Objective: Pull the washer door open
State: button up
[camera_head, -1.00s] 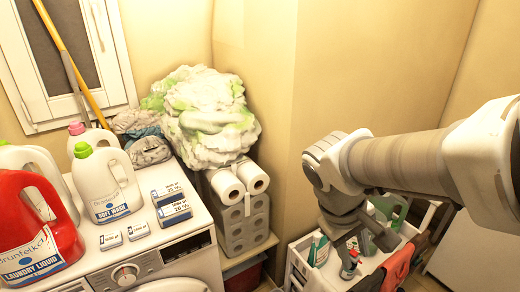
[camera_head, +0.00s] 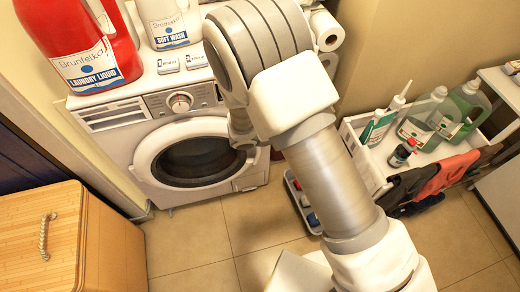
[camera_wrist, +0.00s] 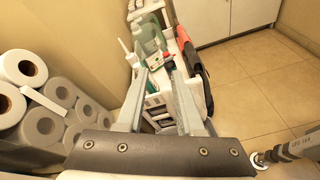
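The white washer (camera_head: 125,133) stands at the left middle of the head view. Its round door (camera_head: 195,160), with a white ring and dark glass, looks closed. My arm passes in front of the washer's upper right, and a grey part of its end shows by the door's right edge. The fingers cannot be made out there. In the wrist view my gripper (camera_wrist: 157,68) has its two fingers apart with nothing held between them. It faces the trolley side, and the washer door does not show in that view.
A white trolley (camera_head: 365,165) with bottles and hanging cloths stands to the right. Paper rolls (camera_wrist: 45,125) are at left in the wrist view. A red detergent jug (camera_head: 80,40) stands on the washer. A wooden cabinet (camera_head: 40,240) is at lower left. Tiled floor (camera_head: 200,235) before the washer is clear.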

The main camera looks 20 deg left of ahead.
jog(key=s+a+f+n+t+y+b, duration=0.25)
jog(key=a+f+n+t, duration=0.2)
jog(key=f, duration=0.35)
jog(key=s+a+f+n+t+y+b, duration=0.1)
jog(key=a+f+n+t+y, duration=0.2)
jog(key=a+f+n, duration=0.4)
jog(key=n+y+b, duration=0.4)
jog(key=n+y, duration=0.5)
jog(key=y, duration=0.2)
send_near(258, 151)
jog(key=b+x, duration=0.4)
jog(key=x, duration=0.5)
jog(key=shift+w, duration=0.2)
grip_shut()
